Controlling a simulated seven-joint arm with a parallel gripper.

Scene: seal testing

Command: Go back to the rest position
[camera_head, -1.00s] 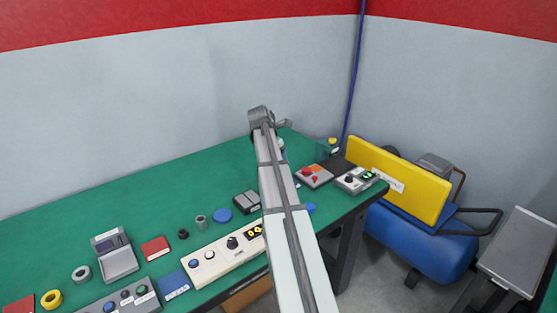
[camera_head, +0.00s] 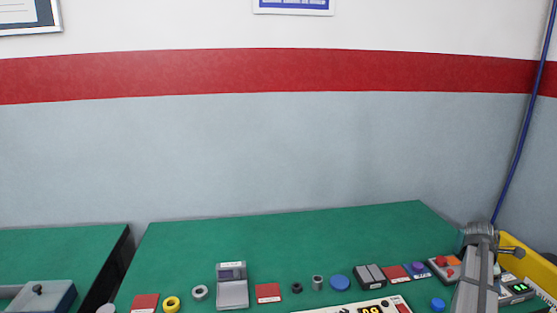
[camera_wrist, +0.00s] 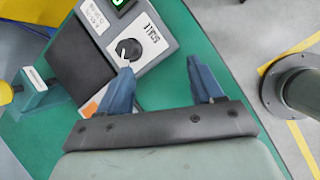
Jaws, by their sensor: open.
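My gripper (camera_wrist: 165,92) shows in the wrist view with its two blue fingers spread apart and nothing between them. It is over the right part of the green table (camera_wrist: 205,62). A grey control box with a black knob and the label SCALE (camera_wrist: 125,45) lies just beyond the left finger; I cannot tell whether they touch. In the head view my arm reaches up at the lower right, and the fingers are hidden there. The same box (camera_head: 515,290) is partly visible right of the arm.
A yellow panel (camera_head: 535,268) stands at the table's right edge. Beside my arm are a box with red buttons (camera_head: 444,267) and a blue disc (camera_head: 437,304). Several small parts and a grey device (camera_head: 232,287) line the front. The table's back area (camera_head: 300,235) is clear.

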